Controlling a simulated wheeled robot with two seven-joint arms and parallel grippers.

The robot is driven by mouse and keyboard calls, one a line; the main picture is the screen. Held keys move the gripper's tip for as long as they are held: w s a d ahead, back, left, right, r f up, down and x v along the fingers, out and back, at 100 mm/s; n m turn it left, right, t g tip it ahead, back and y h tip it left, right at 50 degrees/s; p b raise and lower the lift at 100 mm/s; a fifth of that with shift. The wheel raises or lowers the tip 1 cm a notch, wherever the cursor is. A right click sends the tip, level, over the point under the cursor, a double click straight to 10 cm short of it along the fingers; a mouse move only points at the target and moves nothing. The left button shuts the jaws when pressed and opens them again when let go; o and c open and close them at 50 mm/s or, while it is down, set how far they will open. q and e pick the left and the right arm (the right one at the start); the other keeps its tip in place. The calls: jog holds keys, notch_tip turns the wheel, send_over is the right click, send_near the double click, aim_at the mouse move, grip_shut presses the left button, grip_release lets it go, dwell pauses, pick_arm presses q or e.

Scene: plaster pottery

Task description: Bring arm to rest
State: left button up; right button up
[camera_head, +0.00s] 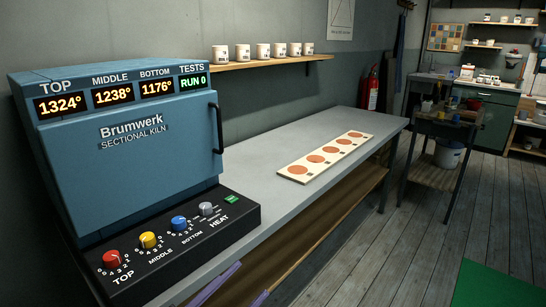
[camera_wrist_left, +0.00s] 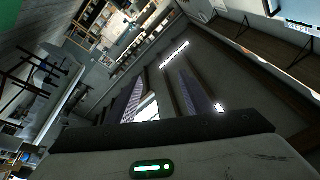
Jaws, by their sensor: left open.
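My left gripper (camera_head: 253,278) shows only partly at the bottom edge of the head view, as two thin purplish fingers in front of the workbench (camera_head: 290,133). The fingers stand apart with nothing seen between them. In the left wrist view the gripper (camera_wrist_left: 162,78) is open and empty, its view of the room strongly tilted. Most of my left arm is out of the head view. My right gripper is not seen.
A blue kiln (camera_head: 135,150) with a black knob panel (camera_head: 170,245) stands at left. A pale board with orange discs (camera_head: 326,156) lies on the bench. A wall shelf (camera_head: 265,63) holds several white pots. The floor at right is mostly open.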

pick_arm(q)
jog(key=s+a+f+n+y, duration=0.3)
jog(key=a+f+n+y, duration=0.15)
jog(key=f, duration=0.45)
jog(key=s+a+f+n+y, duration=0.2)
jog(key=a+f+n+y, duration=0.3)
jog(key=f, duration=0.4)
jog(key=s+a+f+n+g+y, duration=0.1)
jog(key=s+f+n+g, duration=0.3)
jog(key=s+f, duration=0.9)
jog(key=s+g+y, duration=0.1)
jog(key=g, duration=0.2)
jog(key=shift+a, duration=0.25)
jog(key=shift+n+y, duration=0.25)
grip_shut()
jog(key=shift+s, duration=0.1)
dwell(0.8)
